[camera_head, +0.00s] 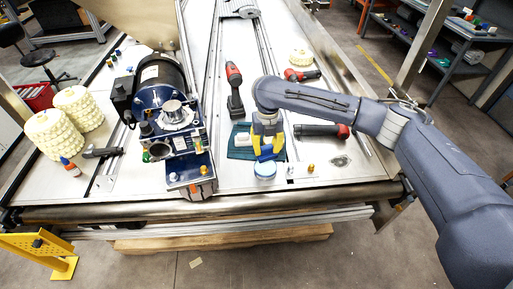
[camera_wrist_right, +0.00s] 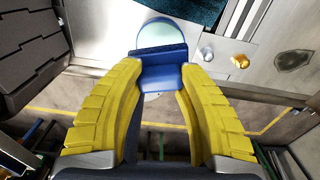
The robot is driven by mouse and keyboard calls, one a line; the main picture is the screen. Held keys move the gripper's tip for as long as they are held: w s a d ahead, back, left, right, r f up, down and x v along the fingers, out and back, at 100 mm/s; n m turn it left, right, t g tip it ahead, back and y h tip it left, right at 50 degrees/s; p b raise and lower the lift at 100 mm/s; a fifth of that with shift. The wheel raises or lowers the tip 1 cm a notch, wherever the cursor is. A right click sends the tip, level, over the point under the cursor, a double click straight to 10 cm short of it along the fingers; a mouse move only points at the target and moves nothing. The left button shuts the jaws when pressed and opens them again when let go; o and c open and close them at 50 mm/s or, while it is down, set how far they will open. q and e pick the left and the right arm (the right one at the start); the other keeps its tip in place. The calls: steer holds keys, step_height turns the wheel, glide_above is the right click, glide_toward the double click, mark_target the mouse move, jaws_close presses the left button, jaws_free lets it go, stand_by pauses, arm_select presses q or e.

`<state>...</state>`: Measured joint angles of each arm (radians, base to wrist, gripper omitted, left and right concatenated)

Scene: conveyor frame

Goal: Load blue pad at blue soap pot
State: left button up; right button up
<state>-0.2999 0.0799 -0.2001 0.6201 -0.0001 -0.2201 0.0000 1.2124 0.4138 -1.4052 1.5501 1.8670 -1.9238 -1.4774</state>
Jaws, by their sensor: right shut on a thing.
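My right gripper (camera_head: 267,148) has yellow fingers and is shut on the blue pad (camera_wrist_right: 163,76), which sits between the fingertips in the right wrist view. The pad also shows as a small dark-blue shape (camera_head: 267,156) in the head view. The blue soap pot (camera_head: 265,172) is a round blue tub with a pale top, standing near the table's front edge. In the right wrist view the pot (camera_wrist_right: 160,33) shows beyond the pad, which hides part of it. I cannot tell whether the pad touches the pot. My left gripper is not in view.
A dark teal mat (camera_head: 240,152) lies behind the pot. A blue motor unit (camera_head: 167,100) stands to the left. A red-and-black drill (camera_head: 235,90) and a black tool (camera_head: 320,131) lie nearby. Small silver and gold knobs (camera_head: 311,168) sit right of the pot.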

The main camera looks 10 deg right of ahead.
steer(key=shift+f, duration=2.95)
steer(key=shift+f, duration=0.6)
steer(key=shift+r, duration=0.1)
steer(key=shift+r, duration=3.45)
